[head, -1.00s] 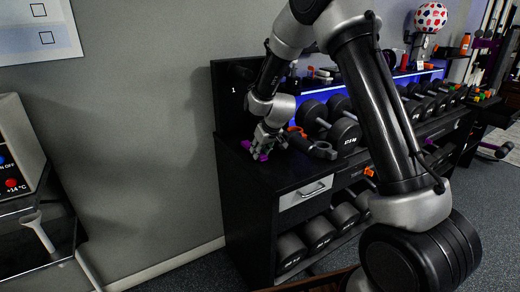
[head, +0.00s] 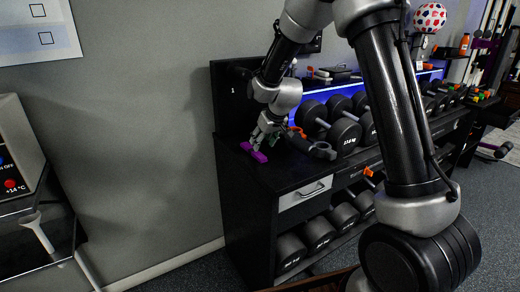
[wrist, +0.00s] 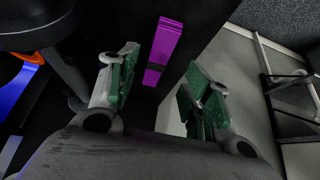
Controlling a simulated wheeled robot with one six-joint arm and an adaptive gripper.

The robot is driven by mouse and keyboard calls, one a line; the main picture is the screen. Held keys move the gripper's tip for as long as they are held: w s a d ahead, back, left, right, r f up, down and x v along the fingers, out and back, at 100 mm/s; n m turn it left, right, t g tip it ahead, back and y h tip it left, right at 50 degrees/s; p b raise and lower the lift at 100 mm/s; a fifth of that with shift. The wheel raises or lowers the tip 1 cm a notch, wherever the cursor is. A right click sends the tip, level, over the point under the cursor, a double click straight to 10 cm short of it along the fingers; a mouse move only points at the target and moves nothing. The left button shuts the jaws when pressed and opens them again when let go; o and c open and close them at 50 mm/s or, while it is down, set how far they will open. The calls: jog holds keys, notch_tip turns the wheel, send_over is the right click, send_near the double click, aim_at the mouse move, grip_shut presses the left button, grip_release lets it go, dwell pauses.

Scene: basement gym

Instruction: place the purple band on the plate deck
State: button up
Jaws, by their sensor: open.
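The purple band (head: 254,153) is a short flat strip lying on the black top of the cabinet (head: 282,178), near its left end. In the wrist view the band (wrist: 165,50) lies on a dark surface past the gap between my fingers. My gripper (head: 262,138) is right over the band in the head view, tilted down. Its green-padded fingers (wrist: 163,80) are spread apart with nothing between them. Whether a fingertip touches the band I cannot tell. No surface is labelled as the plate deck.
An orange and dark grey item (head: 312,146) lies right of my gripper on the cabinet top. Dumbbells (head: 335,125) line the rack further right, and more sit on the shelf below. The front left part of the cabinet top is bare. A grey wall (head: 150,120) stands to the left.

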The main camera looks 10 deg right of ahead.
jog(key=s+d+r, duration=0.3)
jog(key=s+r, duration=0.3)
jog(key=s+d+r, duration=0.3)
jog(key=s+r, duration=0.3)
jog(key=r, duration=0.1)
jog(key=s+d+r+m, duration=0.1)
jog(key=s+d, duration=0.1)
jog(key=s, duration=0.7)
jog(key=s+d+r+m+g+h, duration=0.1)
jog(key=s+d, duration=0.2)
jog(key=s, duration=0.6)
jog(key=s+d+r+m, duration=0.1)
jog(key=s+d, duration=0.2)
jog(key=s, duration=0.6)
jog(key=shift+s+d+r+m+g+h, duration=0.25)
jog(key=shift+s+r+m+g+h, duration=0.05)
jog(key=shift+r+h, duration=0.1)
